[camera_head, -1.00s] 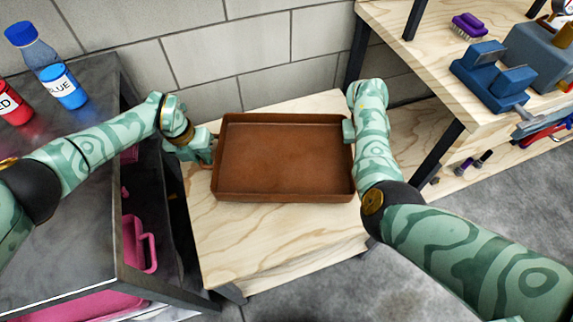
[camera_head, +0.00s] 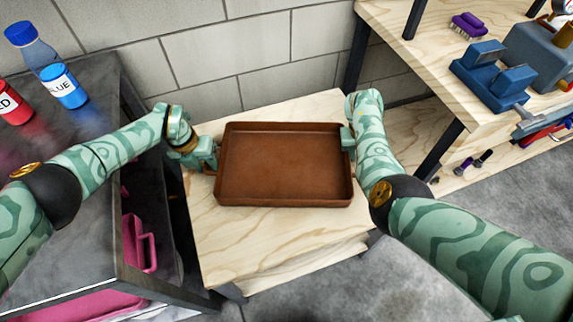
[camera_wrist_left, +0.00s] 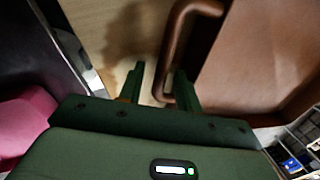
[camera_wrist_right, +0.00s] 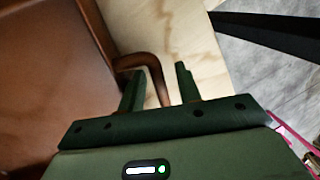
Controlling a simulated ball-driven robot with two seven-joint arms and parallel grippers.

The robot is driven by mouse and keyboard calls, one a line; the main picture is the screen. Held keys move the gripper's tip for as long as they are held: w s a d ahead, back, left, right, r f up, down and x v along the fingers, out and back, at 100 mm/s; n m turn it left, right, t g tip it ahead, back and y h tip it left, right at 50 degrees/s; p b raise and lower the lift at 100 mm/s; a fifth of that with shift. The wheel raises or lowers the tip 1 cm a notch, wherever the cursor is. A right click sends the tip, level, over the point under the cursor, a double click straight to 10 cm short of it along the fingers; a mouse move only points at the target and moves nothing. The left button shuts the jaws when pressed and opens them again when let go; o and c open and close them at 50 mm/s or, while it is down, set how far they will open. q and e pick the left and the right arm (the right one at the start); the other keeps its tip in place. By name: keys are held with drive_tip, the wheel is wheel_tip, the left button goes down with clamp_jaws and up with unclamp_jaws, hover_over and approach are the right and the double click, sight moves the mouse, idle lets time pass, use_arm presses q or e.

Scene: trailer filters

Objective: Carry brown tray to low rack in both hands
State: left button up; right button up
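The brown tray (camera_head: 285,165) is rectangular, level and empty. It appears to rest on a low, pale wooden surface (camera_head: 235,245), probably the low rack. My left gripper (camera_head: 208,160) is at its left handle. In the left wrist view the fingers (camera_wrist_left: 160,85) stand apart on either side of the brown handle (camera_wrist_left: 172,50), with a gap beside it. My right gripper (camera_head: 347,138) is at the right end, partly hidden by my arm. In the right wrist view its fingers (camera_wrist_right: 160,88) are spread around the other handle (camera_wrist_right: 152,66), with a gap.
A dark metal bench (camera_head: 85,235) with red (camera_head: 14,100) and blue (camera_head: 65,87) bottles stands close on the left. A wooden workbench (camera_head: 430,60) with tools is at the right. A block wall (camera_head: 240,60) is behind. Bare wood lies in front of the tray.

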drive_tip(key=shift+r, duration=0.25)
use_arm(q)
wheel_tip(320, 180, up, 12)
drive_tip(key=a, duration=0.2)
drive_tip(key=shift+a+f, duration=0.15)
drive_tip(key=shift+a, duration=0.05)
use_arm(e)
wheel_tip(320, 180, up, 11)
drive_tip(key=a, duration=0.2)
drive_tip(key=shift+a+r, duration=0.15)
